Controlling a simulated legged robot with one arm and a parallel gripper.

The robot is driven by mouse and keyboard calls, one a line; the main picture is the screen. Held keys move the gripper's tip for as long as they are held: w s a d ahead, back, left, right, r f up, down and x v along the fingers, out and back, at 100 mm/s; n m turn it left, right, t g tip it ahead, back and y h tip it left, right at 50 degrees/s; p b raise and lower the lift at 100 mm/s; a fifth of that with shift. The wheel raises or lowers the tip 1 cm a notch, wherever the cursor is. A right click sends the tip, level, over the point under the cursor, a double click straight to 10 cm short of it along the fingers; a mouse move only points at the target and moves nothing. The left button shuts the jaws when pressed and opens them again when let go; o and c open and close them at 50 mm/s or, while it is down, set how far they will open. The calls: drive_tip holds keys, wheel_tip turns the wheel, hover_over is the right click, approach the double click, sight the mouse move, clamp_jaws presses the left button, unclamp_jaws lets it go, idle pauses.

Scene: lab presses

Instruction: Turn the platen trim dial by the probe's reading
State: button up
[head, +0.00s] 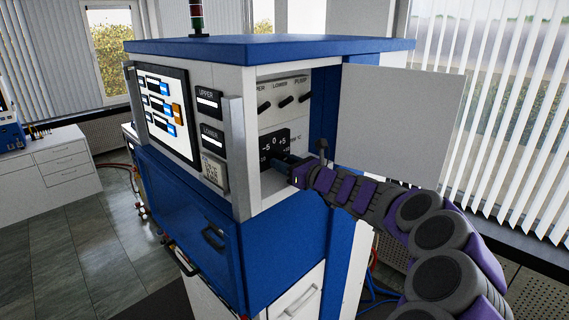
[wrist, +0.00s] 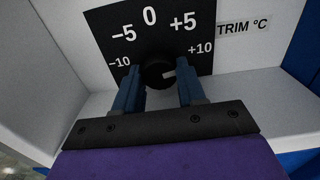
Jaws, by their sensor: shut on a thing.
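In the head view my gripper (head: 281,161) reaches into the press's open side compartment, in front of the scale plate (head: 274,139); the dial is hidden there. UPPER (head: 209,104) and LOWER (head: 213,138) displays are on the press front, too small to read. I cannot pick out the probe.
Three black switches (head: 287,101) sit above the scale plate. The open white door (head: 400,120) stands to the right, behind my arm. The compartment's front post (head: 239,150) is close to the left. A lit screen (head: 168,112) is on the press front.

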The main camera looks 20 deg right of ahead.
drive_tip(key=shift+f+n+b, duration=0.15)
drive_tip(key=shift+n+b, duration=0.3)
drive_tip(key=shift+n, duration=0.05)
drive_tip(key=shift+f+n+b, duration=0.1)
drive_tip(key=shift+n+b, duration=0.85)
drive_tip(key=shift+n, duration=0.05)
drive_tip(key=n+b, duration=0.4)
drive_tip(key=n, duration=0.1)
drive_tip(key=shift+b, duration=0.4)
drive_tip(key=n+b, duration=0.5)
drive_tip(key=n, duration=0.1)
drive_tip(key=shift+w+b, duration=0.1)
drive_tip(key=shift+b, duration=0.2)
drive_tip(key=shift+d+n+b, duration=0.1)
drive_tip(key=shift+n+b, duration=0.6)
drive_tip(key=shift+n, duration=0.2)
drive_tip(key=o, duration=1.1)
drive_tip(key=shift+c, duration=0.2)
